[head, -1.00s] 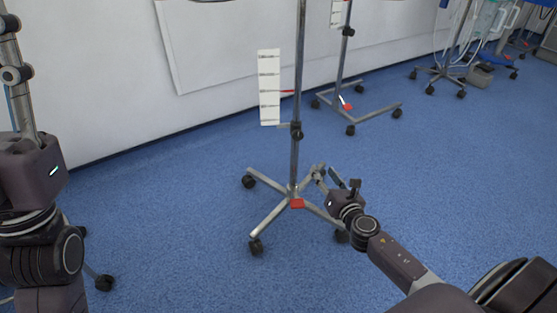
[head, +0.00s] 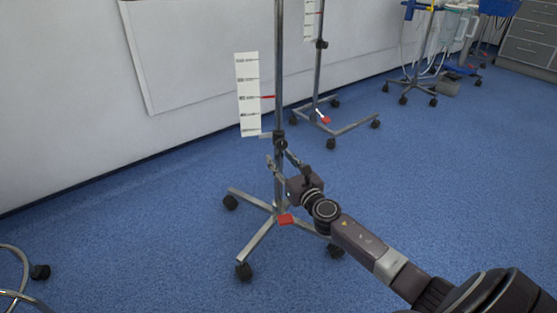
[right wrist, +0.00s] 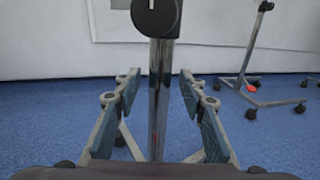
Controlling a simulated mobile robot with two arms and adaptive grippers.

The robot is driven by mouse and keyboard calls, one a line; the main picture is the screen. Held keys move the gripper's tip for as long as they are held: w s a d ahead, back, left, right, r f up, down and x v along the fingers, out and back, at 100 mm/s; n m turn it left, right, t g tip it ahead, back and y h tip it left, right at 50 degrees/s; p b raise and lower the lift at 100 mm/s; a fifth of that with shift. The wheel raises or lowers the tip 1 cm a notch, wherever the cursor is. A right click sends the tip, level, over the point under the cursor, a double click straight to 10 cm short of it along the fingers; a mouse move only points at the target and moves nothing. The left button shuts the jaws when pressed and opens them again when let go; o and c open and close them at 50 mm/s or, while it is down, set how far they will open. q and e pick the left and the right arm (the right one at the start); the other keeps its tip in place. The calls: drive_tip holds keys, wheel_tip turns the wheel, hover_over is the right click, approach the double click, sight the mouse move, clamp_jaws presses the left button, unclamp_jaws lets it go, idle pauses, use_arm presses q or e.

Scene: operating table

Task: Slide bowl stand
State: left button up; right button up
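A wheeled metal stand with an upright pole (head: 278,65) stands in the middle of the head view. It has a star-shaped base on black castors, a red pedal (head: 286,219) and a black clamp knob on the pole. No bowl shows on it, and its top is cut off. My right gripper (head: 281,161) is at the pole just below the knob. In the right wrist view its open fingers (right wrist: 158,84) are on either side of the pole (right wrist: 160,105), with gaps showing on both sides. My left gripper is out of view.
A white scale card (head: 249,94) is beside the pole. A second wheeled stand (head: 317,75) is behind it, near the white wall. Further stands (head: 418,75) and a grey drawer cabinet (head: 530,38) are at back right. A metal wheeled base (head: 18,262) shows lower left. Blue floor at right is clear.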

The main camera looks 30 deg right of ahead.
drive_tip(key=shift+w+d, duration=0.1)
drive_tip(key=shift+w, duration=0.7)
clamp_jaws()
